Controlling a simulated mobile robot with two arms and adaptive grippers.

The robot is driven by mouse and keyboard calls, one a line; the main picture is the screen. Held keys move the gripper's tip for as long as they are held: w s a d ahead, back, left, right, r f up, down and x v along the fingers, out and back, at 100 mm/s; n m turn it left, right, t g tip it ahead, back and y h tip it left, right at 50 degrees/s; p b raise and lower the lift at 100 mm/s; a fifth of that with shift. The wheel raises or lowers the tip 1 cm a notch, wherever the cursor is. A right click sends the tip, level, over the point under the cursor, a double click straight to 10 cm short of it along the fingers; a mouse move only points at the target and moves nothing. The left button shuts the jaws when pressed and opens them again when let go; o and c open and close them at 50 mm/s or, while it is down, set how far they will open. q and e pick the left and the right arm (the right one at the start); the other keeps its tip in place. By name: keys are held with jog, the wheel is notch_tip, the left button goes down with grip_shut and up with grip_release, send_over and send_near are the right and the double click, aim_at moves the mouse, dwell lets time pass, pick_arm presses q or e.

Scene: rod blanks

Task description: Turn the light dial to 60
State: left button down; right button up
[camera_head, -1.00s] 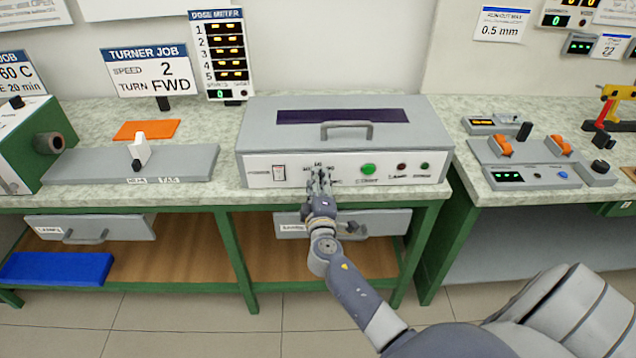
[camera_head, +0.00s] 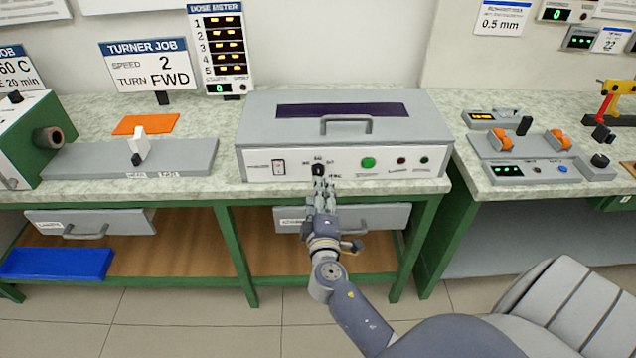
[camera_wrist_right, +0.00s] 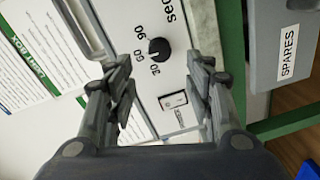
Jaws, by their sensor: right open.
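The light dial is a small black round knob (camera_head: 319,170) on the white front panel of the grey light box (camera_head: 400,120). In the right wrist view the knob (camera_wrist_right: 158,48) has the labels 30, 60 and 90 around it and "sec" beside it. A small pale mark shows on the knob, but I cannot tell surely which number it points at. My right gripper (camera_head: 321,190) is just in front of and below the knob, apart from it. Its fingers (camera_wrist_right: 165,85) are open and empty, with the knob beyond the gap. My left gripper is out of view.
A rocker switch (camera_head: 279,167) is left of the dial and a green button (camera_head: 368,162) right of it. A handle (camera_head: 346,122) stands out from the lid. A drawer (camera_head: 385,217) sits under the table edge, below the box. The floor in front is clear.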

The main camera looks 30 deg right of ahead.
jog(key=shift+v, duration=2.4)
